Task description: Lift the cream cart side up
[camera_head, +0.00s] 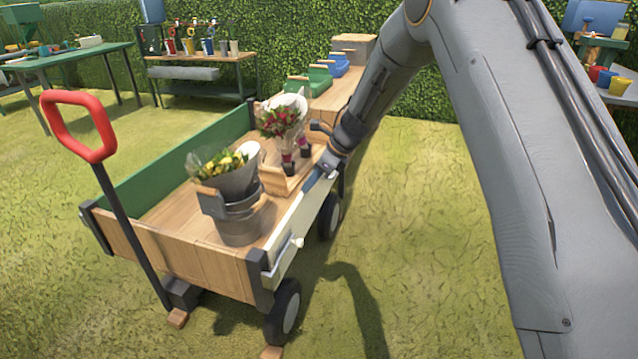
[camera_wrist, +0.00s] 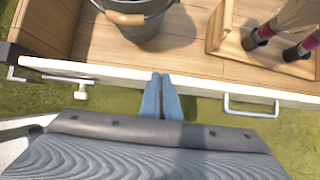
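The cream side (camera_head: 291,237) of the wooden cart stands upright or nearly so along the cart's near right edge. In the wrist view it shows mostly as a thin cream edge (camera_wrist: 235,90), with a metal handle (camera_wrist: 250,107) and a small latch knob (camera_wrist: 80,95) on its outer face. My gripper (camera_wrist: 160,76) has its two blue fingers together, with nothing seen between them. The fingertips overlap the cream edge in the wrist view, between knob and handle; contact cannot be told. In the head view my gripper (camera_head: 318,178) is by the side's far half.
A grey bucket (camera_head: 240,217) with a bouquet stands on the cart bed; a wooden holder (camera_head: 277,181) with flowers is behind it. The green side (camera_head: 180,158) stands opposite. A red pull handle (camera_head: 78,125) rises at front left. Grass right of the cart is clear.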

